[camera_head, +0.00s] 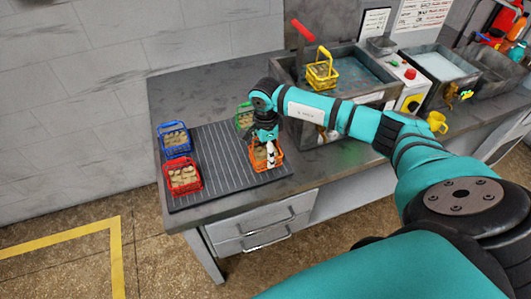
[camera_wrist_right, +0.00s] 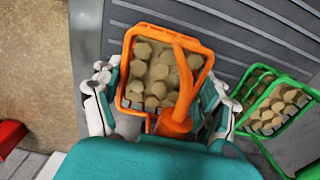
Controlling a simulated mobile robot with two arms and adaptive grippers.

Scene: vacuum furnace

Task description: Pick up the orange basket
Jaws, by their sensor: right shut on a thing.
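The orange basket (camera_head: 277,163) stands on the dark ribbed mat at the front right of the table, filled with tan lumps. My right gripper (camera_head: 266,150) reaches down into it from above and is shut on it. In the right wrist view the orange basket (camera_wrist_right: 128,60) lies between the fingers of my right gripper (camera_wrist_right: 165,110), with its orange handle running down to the palm. The basket looks upright. I cannot tell whether it is clear of the mat. My left gripper is not in view.
A green basket (camera_wrist_right: 272,110) stands close beside the orange one. A blue basket (camera_head: 175,149) and a red basket (camera_head: 183,187) stand on the mat's left part. A yellow basket (camera_head: 321,75) sits at the grey basin (camera_head: 285,70) behind. The mat's middle (camera_head: 222,160) is free.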

